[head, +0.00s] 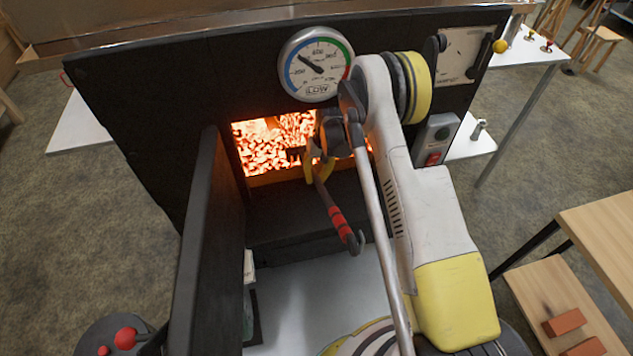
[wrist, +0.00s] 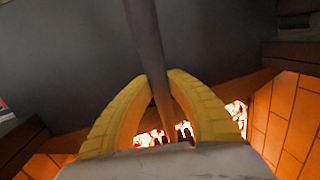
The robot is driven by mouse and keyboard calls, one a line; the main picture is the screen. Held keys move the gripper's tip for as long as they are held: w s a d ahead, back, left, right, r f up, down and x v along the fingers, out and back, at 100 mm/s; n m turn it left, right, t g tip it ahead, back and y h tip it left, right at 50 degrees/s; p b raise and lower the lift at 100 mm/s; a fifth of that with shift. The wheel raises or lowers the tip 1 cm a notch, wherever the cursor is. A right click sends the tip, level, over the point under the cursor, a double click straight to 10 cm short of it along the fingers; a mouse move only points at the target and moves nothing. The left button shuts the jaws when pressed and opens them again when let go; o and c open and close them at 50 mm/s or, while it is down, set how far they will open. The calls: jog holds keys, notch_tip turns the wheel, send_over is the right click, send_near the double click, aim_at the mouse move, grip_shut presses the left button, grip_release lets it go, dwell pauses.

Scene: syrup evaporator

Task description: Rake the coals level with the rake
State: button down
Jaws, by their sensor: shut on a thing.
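The glowing coals (head: 268,146) fill the firebox opening in the head view, orange and white-hot. A few of them show in the wrist view (wrist: 152,137). The rake (head: 330,205) has a dark shaft with red bands on its handle, which sticks out of the opening toward me. My gripper (head: 318,168) is at the mouth of the firebox, its yellow fingers shut on the rake's shaft. In the wrist view the shaft (wrist: 146,45) runs between the yellow fingers (wrist: 160,105). My arm hides the right part of the opening, and I cannot make out the rake's head clearly.
The firebox door (head: 205,235) stands open on the left. A round gauge (head: 315,64) is above the opening, and a switch box (head: 435,141) is to the right. Brick walls (wrist: 292,115) line the firebox sides. A wooden table (head: 600,235) stands at right.

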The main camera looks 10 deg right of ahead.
jog(key=d, duration=0.7)
jog(key=shift+s+d+r, duration=0.1)
jog(key=shift+d+r, duration=0.05)
jog(key=shift+d, duration=0.2)
jog(key=a, duration=1.5)
jog(key=shift+a, duration=0.15)
jog(key=d, duration=1.5)
jog(key=shift+d, duration=0.1)
jog(key=shift+r, duration=0.1)
